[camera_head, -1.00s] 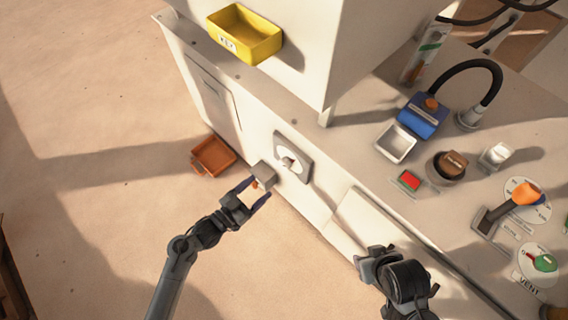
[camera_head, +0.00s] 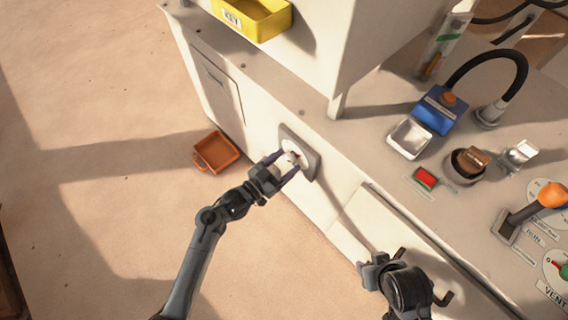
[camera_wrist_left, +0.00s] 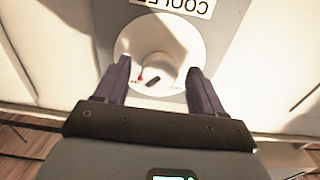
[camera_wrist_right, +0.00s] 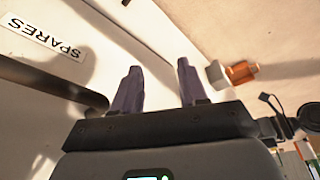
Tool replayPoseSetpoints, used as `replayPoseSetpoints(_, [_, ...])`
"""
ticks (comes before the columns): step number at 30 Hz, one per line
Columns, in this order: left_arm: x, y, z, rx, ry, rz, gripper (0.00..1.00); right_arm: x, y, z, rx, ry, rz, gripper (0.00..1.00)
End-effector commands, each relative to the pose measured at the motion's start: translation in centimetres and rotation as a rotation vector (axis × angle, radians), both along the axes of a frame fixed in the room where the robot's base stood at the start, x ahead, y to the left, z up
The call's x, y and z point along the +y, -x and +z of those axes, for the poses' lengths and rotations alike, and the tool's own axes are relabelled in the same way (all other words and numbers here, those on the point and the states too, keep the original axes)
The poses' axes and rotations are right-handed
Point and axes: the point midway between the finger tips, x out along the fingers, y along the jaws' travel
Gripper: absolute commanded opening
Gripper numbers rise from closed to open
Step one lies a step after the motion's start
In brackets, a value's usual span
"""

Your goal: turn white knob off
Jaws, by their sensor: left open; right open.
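The white knob (camera_head: 291,159) sits on a white round dial on a grey square plate (camera_head: 311,163) on the cabinet's front. In the left wrist view, the dial (camera_wrist_left: 180,45) shows a red mark, a dark mark and a partly cut-off "COOLE" label. My left gripper (camera_head: 284,166) is open, its two fingers pointing at the dial, one on each side of the knob; contact cannot be told. In the left wrist view the left gripper (camera_wrist_left: 159,66) spans the dial. My right gripper (camera_wrist_right: 158,68) is open and empty, near the cabinet front.
An orange tray (camera_head: 216,151) lies on the floor left of the dial. A yellow bin (camera_head: 262,22) is above. The counter holds a blue device (camera_head: 437,110), a red button (camera_head: 425,178) and an orange-topped lever (camera_head: 551,195). A "SPARES" label (camera_wrist_right: 45,38) shows in the right wrist view.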

Motion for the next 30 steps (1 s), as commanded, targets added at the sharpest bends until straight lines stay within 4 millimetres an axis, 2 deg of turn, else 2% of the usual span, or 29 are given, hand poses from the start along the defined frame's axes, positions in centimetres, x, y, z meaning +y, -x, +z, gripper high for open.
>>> replayPoseSetpoints(5, [0.0, 0.0, 0.0, 0.0, 0.0, 0.0, 0.69, 0.1, 0.0, 0.1, 0.0, -0.004, -0.003, 0.43])
replayPoseSetpoints(16, [0.0, 0.0, 0.0, 0.0, 0.0, 0.0, 0.13, 0.2, 0.0, 0.1, -0.001, -0.008, -0.005, 0.43])
replayPoseSetpoints(23, [0.0, 0.0, 0.1, 0.014, 0.013, 0.0, 0.13, 0.2, 0.0, 0.5, -0.001, -0.008, -0.005, 0.43])
replayPoseSetpoints(30, [0.0, 0.0, 0.4, 0.086, 0.082, 0.0, 0.13, 0.1, 0.0, 2.1, -0.001, -0.001, -0.001, 0.43])
